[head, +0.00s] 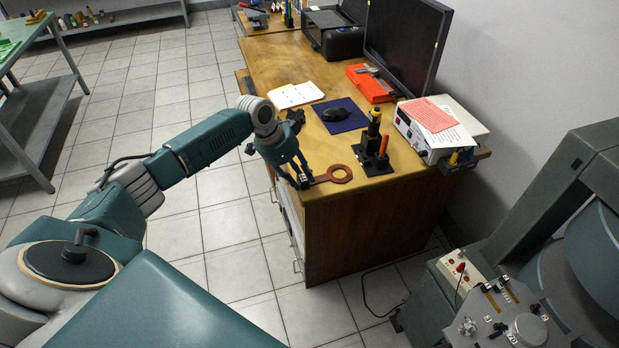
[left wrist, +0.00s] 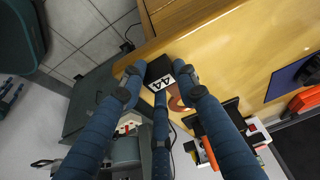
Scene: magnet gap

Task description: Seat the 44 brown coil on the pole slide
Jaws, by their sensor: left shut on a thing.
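The brown coil (head: 340,174) is a flat ring on a short stem, at the near left corner of the wooden desk. My left gripper (head: 301,182) is shut on its handle end, and the ring points to the right. In the left wrist view the fingers (left wrist: 160,85) close around a black block with a white "44" label (left wrist: 163,82); a bit of the brown coil (left wrist: 177,103) shows beside it. I cannot tell whether the coil touches the desk. A grey slotted plate (head: 497,318) on the green machine may be the pole slide. My right gripper is out of view.
The desk (head: 273,68) holds a black tool stand (head: 373,158), a mouse on a blue mat (head: 341,120), a notepad (head: 296,95), a red case (head: 371,85), a white instrument (head: 438,132) and a monitor (head: 407,40). Tiled floor lies between desk and machine (head: 585,240).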

